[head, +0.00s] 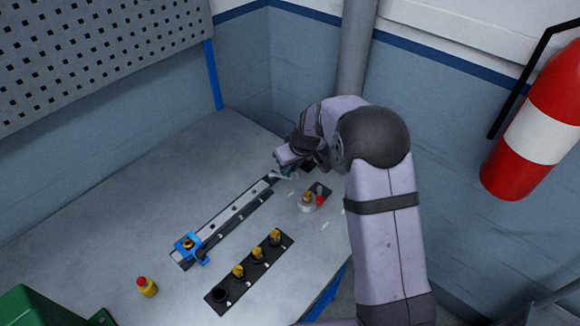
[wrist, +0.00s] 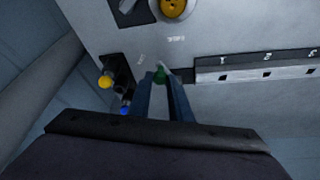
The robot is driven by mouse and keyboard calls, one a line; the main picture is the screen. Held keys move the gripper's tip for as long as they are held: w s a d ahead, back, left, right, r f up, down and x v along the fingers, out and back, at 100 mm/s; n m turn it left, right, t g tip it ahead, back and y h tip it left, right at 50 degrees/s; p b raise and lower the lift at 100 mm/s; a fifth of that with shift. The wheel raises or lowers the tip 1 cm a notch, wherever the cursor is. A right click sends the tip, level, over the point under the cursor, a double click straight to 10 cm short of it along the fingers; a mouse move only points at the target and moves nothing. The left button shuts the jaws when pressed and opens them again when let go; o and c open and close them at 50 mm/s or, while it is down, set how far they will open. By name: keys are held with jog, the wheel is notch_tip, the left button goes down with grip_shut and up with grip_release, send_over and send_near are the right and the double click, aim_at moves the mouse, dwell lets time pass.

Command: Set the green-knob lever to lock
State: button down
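The fingers stand apart by about the knob's width, one on each side. Whether they press on it cannot be told. The lever's pale arm (wrist: 163,66) shows just beyond the knob, near the left end of the numbered rail (wrist: 250,68). Faint lettering (wrist: 176,38) is printed on the table near the lever, too small to read. In the head view my gripper (head: 284,166) is low at the rail's far end, and the knob is largely hidden there.
A yellow knob (wrist: 105,82) and a blue knob (wrist: 126,109) are close left of my fingers. A blue clamp (head: 188,245) sits at the rail's near end. A dark strip (head: 245,272) holds several brass-topped parts. A red-and-yellow button (head: 147,287) stands at front left.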

jog(key=shift+w+d+f+n+b, duration=0.1)
jog(key=shift+w+f+n+b, duration=0.15)
jog(key=shift+b, duration=0.6)
jog(key=shift+w+d+f+n+y+b, duration=0.1)
jog(key=shift+w+n+y+b, duration=0.35)
jog(key=shift+n+b, duration=0.6)
jog(key=shift+w+r+n+g+y+b, duration=0.4)
jog(key=shift+w+n+g+b, duration=0.3)
jog(key=shift+n, duration=0.4)
jog(key=shift+s, duration=0.15)
jog(key=c, duration=1.6)
grip_release()
jog(key=shift+c, duration=0.2)
jog(key=shift+d, duration=0.1)
